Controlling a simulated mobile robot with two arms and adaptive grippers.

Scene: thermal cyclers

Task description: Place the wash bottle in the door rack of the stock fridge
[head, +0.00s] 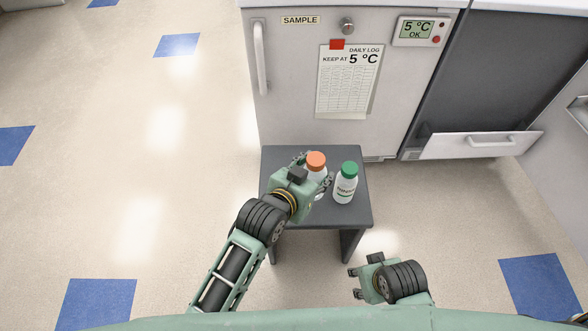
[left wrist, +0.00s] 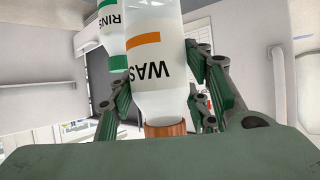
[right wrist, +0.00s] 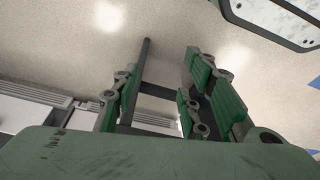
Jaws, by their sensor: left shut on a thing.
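The wash bottle (head: 317,184) is white with an orange cap and stands at the small dark table. In the left wrist view the bottle (left wrist: 158,60) shows an orange stripe and the letters WAS. My left gripper (head: 314,174) is shut on it, with a finger on each side of its body. I cannot tell whether its base touches the table. My right gripper (head: 354,283) is open and empty, low in front of the table's right side; its fingers (right wrist: 160,95) stand apart in the right wrist view. No fridge marked stock and no door rack show.
A green-capped rinse bottle (head: 346,186) stands close right of the wash bottle on the dark table (head: 350,214). Behind is a shut fridge marked SAMPLE (head: 285,80), its handle (head: 260,58) at left. A dark unit (head: 480,85) adjoins it at right. The left floor is clear.

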